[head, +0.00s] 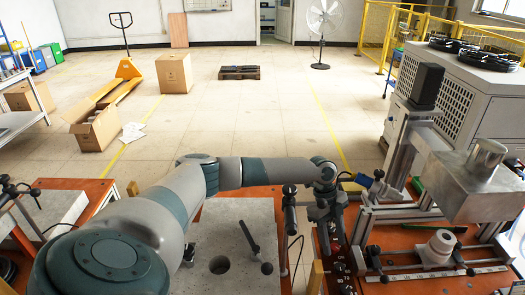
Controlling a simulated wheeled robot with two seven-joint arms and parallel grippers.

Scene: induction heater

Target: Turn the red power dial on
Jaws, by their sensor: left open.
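My left arm reaches in from the left and bends across to the middle right. My left gripper (327,222) hangs from its wrist, pointing down over a dark narrow panel (338,268) at the left edge of the metal machine. The gripper is open, but its fingertips blend into the dark parts below. Several small knobs or fittings show on the panel. I cannot pick out the red power dial for sure; it is too small or hidden by the gripper. I cannot tell whether the gripper touches anything. My right gripper is not in view.
A metal fixture with a tall post (427,86) and a heavy block (474,186) stands close on the right. A grey slab (225,222) with a hole and a black rod lies below my forearm. Cardboard boxes (174,73) and a pallet truck (128,70) stand on open floor beyond.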

